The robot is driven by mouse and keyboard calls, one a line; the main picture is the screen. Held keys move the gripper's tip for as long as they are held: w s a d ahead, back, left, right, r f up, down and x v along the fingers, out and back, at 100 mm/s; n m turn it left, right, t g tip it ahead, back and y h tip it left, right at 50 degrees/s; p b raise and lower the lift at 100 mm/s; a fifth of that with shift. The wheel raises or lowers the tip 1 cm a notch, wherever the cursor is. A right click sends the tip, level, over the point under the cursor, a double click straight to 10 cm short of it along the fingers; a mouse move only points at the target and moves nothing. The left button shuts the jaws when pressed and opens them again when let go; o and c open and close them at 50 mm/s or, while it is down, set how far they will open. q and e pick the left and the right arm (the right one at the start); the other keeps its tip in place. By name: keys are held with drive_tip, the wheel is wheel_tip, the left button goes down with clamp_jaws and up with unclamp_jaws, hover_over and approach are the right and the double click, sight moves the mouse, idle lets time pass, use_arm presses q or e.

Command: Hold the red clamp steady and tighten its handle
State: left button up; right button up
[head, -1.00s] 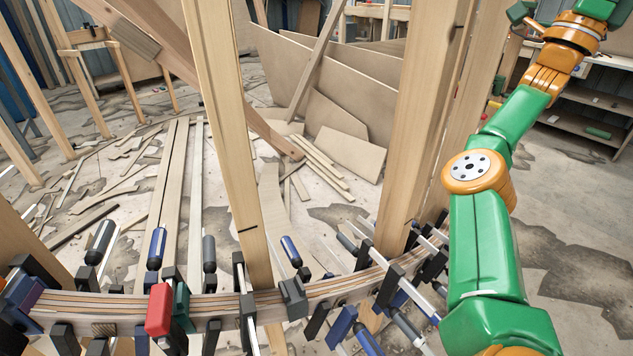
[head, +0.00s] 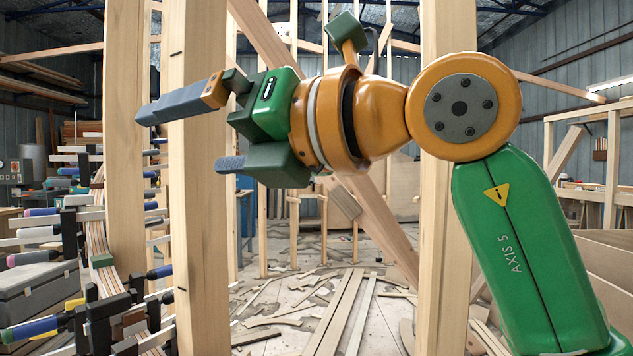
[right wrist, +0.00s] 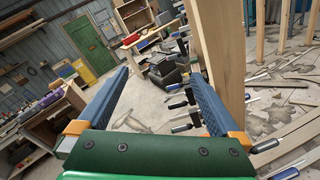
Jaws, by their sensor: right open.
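My right gripper (head: 180,140) reaches in from the right in the head view, its two grey-blue fingers apart and pointing left. It is open, with nothing between the fingers in the right wrist view (right wrist: 155,75). The upper finger passes in front of a wooden post (head: 195,240). The curved laminated stringer (head: 96,235) stands at the left of the head view with several clamps (head: 40,327) along it, apart from the gripper. I cannot clearly pick out the red clamp among them. Several clamp handles also show beyond the fingers in the right wrist view (right wrist: 181,128). My left gripper is not in view.
Another upright post (head: 124,150) stands further left, and one (head: 440,260) rises behind my right arm. A post (right wrist: 217,60) stands close by the right finger in the right wrist view. Loose wood strips (head: 335,310) lie on the floor. A workbench (right wrist: 50,115) is at the left.

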drive_tip(key=w+d+f+n+g+h, duration=0.1)
drive_tip(key=w+f+n+g+h, duration=0.2)
drive_tip(key=f, duration=0.8)
drive_tip(key=w+d+f+h, duration=0.15)
drive_tip(key=f+h, duration=0.35)
drive_tip(key=f, duration=0.6)
drive_tip(key=d+f+n+g+h, duration=0.1)
drive_tip(key=d+f+h, duration=0.1)
drive_tip(key=f, duration=0.3)
drive_tip(key=s+d+f+n+g+h, duration=0.1)
drive_tip(key=d+f+g+h, duration=0.1)
drive_tip(key=f, duration=0.3)
drive_tip(key=s+d+f+n+g+h, duration=0.1)
drive_tip(key=d+f+n+g, duration=0.1)
drive_tip(key=f, duration=0.3)
drive_tip(key=shift+s+d+f+h, duration=0.15)
drive_tip(key=shift+d+h, duration=0.25)
drive_tip(key=shift+d, duration=0.3)
drive_tip(key=f, duration=0.6)
drive_tip(key=shift+a+f, duration=0.35)
drive_tip(key=shift+f, duration=0.05)
